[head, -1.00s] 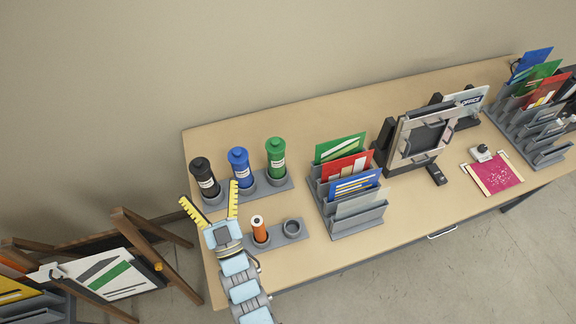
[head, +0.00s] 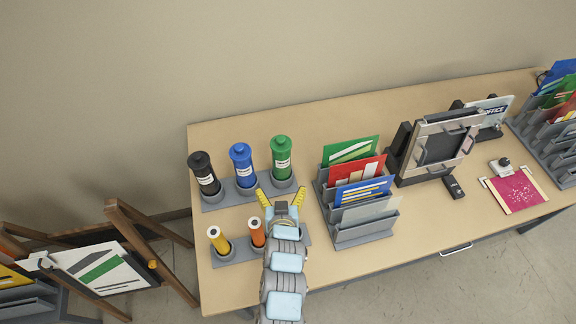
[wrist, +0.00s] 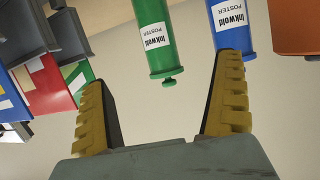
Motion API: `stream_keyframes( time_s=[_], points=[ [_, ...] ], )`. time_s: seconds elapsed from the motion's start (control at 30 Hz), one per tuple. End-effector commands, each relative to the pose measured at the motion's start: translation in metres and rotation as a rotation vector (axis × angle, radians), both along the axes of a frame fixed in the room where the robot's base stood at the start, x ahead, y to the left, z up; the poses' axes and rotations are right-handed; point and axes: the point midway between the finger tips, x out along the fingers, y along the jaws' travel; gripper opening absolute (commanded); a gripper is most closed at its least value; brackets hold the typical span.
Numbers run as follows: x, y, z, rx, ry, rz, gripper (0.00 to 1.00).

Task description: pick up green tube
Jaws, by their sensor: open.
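The green tube (head: 281,160) stands upright in the right holder of the back grey rack, with a white label on its side. In the wrist view the green tube (wrist: 155,42) appears upside down between my fingers and beyond their tips, with its small knob toward me. My gripper (head: 282,196) is open and empty, in front of the green tube and apart from it. In the wrist view my gripper (wrist: 165,100) shows both yellow ridged fingers spread wide.
The blue tube (head: 242,167) stands close left of the green one, and the black tube (head: 204,174) further left. Yellow (head: 219,240) and orange (head: 256,231) tubes stand in the front rack. A grey sorter (head: 362,234) with coloured cards stands right of my gripper.

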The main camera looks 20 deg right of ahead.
Motion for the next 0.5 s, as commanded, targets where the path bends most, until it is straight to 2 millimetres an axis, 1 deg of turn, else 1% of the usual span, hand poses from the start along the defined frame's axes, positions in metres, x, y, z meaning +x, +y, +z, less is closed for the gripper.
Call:
stream_keyframes(
  time_s=[0.17, 0.5],
  points=[
    [0.009, -0.004, -0.004, 0.004, 0.007, 0.000, 0.97],
    [0.041, -0.017, -0.018, 0.004, 0.006, -0.002, 0.97]
  ],
)
